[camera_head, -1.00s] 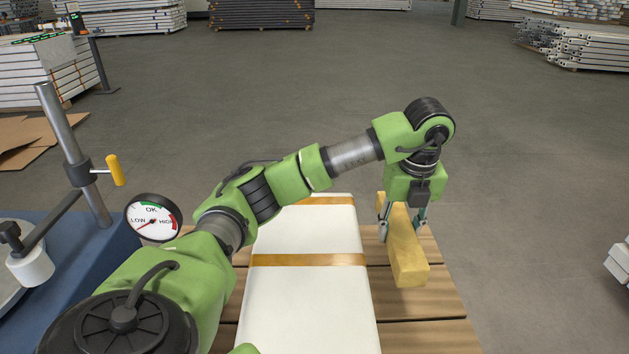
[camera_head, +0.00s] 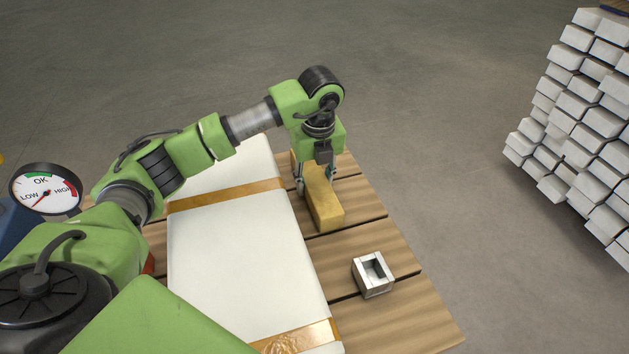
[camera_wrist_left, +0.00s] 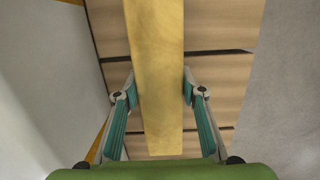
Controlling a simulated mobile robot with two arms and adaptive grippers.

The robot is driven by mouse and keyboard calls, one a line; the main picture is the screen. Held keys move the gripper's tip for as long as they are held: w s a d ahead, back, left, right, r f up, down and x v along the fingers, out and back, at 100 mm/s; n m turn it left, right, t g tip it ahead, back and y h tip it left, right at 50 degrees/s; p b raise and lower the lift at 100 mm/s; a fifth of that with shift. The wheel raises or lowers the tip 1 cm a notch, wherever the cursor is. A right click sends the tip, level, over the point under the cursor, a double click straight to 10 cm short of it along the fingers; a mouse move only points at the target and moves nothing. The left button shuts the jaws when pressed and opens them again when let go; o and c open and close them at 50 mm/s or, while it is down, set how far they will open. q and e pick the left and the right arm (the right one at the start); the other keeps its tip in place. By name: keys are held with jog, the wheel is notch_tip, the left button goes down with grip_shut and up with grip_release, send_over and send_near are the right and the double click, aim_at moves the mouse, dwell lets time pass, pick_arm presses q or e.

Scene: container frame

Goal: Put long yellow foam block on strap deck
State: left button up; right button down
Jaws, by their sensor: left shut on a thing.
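The long yellow foam block (camera_head: 326,206) is at the right side of the white package, over the wooden slats. My left gripper (camera_head: 315,182) is shut on it, one finger on each side. In the left wrist view the foam block (camera_wrist_left: 156,60) runs lengthwise between the two fingers of my left gripper (camera_wrist_left: 160,90). I cannot tell whether its underside touches the slats. A long white package (camera_head: 235,235) with shiny tan straps (camera_head: 228,195) across it lies left of the block; it may be the strap deck. My right gripper is not in view.
The wooden slatted table (camera_head: 400,310) carries the package. A small white open-topped box (camera_head: 373,274) stands near the table's right edge. A dial gauge (camera_head: 45,190) is at the far left. A stack of white pieces (camera_head: 580,120) stands on the floor at right.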

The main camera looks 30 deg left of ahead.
aim_at(317, 182)
pick_arm(q)
jog(key=o, duration=0.5)
jog(key=shift+f, duration=0.1)
jog(key=o, duration=0.4)
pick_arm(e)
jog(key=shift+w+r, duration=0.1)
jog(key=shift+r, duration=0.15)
pick_arm(q)
jog(key=shift+r, duration=0.25)
jog(key=r, duration=0.3)
jog(key=r+p, duration=0.1)
jog(key=r, duration=0.3)
jog(key=d+r, duration=0.1)
jog(key=r, duration=0.2)
jog(key=shift+s+r+p, duration=0.35)
jog(key=shift+r, duration=0.05)
jog(key=shift+s+d+r, duration=0.1)
jog(key=shift+r, duration=0.4)
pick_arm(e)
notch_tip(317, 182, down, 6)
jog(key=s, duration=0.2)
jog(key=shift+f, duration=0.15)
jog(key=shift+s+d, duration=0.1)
